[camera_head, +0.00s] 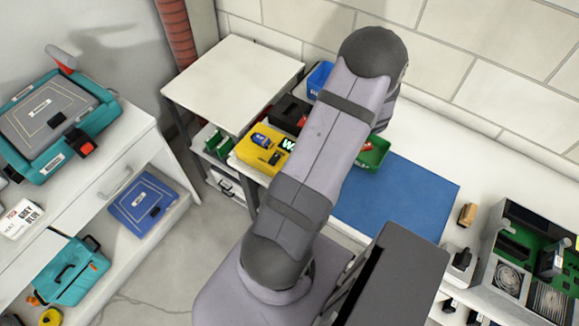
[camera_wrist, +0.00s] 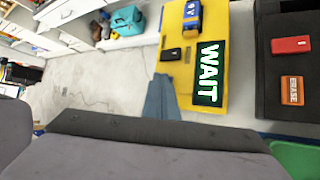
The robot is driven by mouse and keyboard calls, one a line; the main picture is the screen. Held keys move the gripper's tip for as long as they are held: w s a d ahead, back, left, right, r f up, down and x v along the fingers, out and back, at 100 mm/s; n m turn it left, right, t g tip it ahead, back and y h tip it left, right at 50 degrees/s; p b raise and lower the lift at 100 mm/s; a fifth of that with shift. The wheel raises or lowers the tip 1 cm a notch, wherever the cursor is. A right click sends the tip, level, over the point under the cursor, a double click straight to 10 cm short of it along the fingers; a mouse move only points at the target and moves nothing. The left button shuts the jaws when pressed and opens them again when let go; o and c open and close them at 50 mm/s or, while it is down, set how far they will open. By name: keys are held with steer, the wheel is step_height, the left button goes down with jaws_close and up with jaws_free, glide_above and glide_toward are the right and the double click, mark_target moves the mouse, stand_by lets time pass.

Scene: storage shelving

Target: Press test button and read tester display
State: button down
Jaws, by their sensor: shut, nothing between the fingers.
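The yellow tester (camera_head: 262,150) lies left of my arm in the head view. It also shows in the wrist view (camera_wrist: 182,78), with its dark display (camera_wrist: 209,73) reading "WAIT" in white letters on green. A blue block (camera_wrist: 192,17) sits on the tester, and a small black part (camera_wrist: 172,54), perhaps the test button, lies beside the display. My gripper (camera_wrist: 161,78) is shut and empty. In the wrist view its tips overlap the tester's edge near the black part; I cannot tell whether they touch. My arm hides the gripper in the head view.
A black unit with an orange "ERASE" block (camera_wrist: 292,90) and a red item (camera_wrist: 291,44) is beside the tester. A blue mat (camera_head: 400,200) lies clear right of my arm. A green bin (camera_head: 373,154) and blue bin (camera_head: 319,78) stand close to my arm.

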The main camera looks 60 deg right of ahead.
steer(key=shift+r, duration=0.1)
steer(key=shift+r+p, duration=0.65)
steer(key=shift+p, duration=0.25)
steer(key=shift+r, duration=0.1)
step_height(320, 180, up, 5)
steer(key=p, duration=0.5)
stand_by(0.6)
